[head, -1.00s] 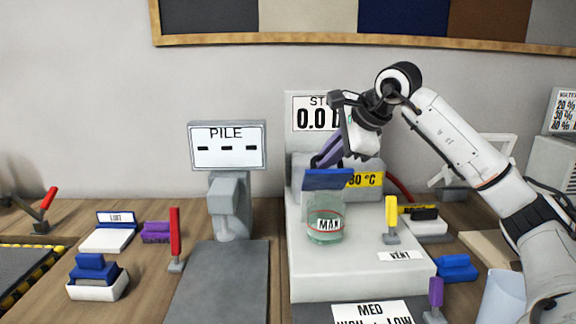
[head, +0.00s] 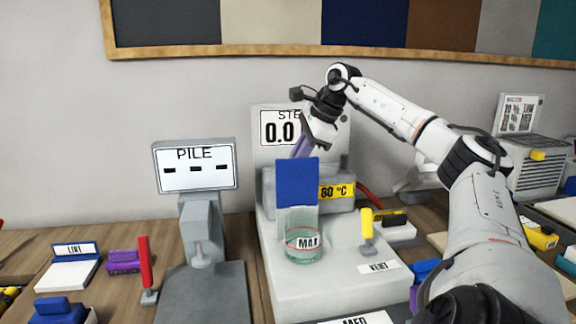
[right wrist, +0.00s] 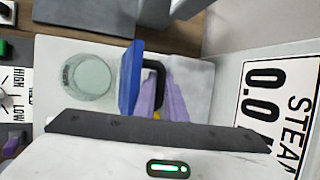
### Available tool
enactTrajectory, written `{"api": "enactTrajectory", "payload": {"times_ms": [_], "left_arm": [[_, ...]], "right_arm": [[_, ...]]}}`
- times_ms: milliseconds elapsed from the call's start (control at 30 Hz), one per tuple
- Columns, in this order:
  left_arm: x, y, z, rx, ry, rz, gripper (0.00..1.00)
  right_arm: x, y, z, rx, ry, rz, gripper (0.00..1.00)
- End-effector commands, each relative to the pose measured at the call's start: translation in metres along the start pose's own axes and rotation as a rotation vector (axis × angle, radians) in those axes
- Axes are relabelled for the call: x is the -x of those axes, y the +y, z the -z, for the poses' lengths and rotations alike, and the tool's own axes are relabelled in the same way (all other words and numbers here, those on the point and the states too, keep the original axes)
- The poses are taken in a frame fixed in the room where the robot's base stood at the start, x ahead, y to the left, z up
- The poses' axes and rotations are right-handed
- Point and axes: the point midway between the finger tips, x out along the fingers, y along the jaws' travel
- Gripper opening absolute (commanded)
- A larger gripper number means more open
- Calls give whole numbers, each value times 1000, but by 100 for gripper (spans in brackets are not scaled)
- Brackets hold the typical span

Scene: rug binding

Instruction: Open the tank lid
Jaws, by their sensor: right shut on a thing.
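The glass tank (head: 304,244) with a red MAX line stands on the white steam unit. Its blue lid (head: 297,183) stands upright at the back of the tank, its flat face toward me, and the mouth is uncovered. In the right wrist view the lid (right wrist: 131,78) is seen nearly edge-on beside the open round tank (right wrist: 88,77). My right gripper (head: 304,148) is behind the lid, its purple fingers shut on the lid's black handle (right wrist: 158,72). The fingertips are partly hidden by the lid in the head view. My left gripper is not in view.
A yellow lever (head: 366,224) stands right of the tank by the VENT label (head: 379,267). The steam display (head: 280,132) is behind. A red lever (head: 145,265) and the PILE display (head: 195,167) are to the left. My right arm spans the right side.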

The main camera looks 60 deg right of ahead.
Motion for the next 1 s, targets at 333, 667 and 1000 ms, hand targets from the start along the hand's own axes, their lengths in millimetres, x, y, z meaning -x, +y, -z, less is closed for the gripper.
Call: {"api": "enactTrajectory", "payload": {"times_ms": [333, 667, 1000], "left_arm": [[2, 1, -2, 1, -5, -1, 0], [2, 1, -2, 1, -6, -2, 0], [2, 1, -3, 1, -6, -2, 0]], "right_arm": [[-5, -4, 8, -1, 2, 3, 0], [-7, -5, 10, 0, 3, 5, 0], [-8, -4, 10, 0, 5, 1, 19]]}}
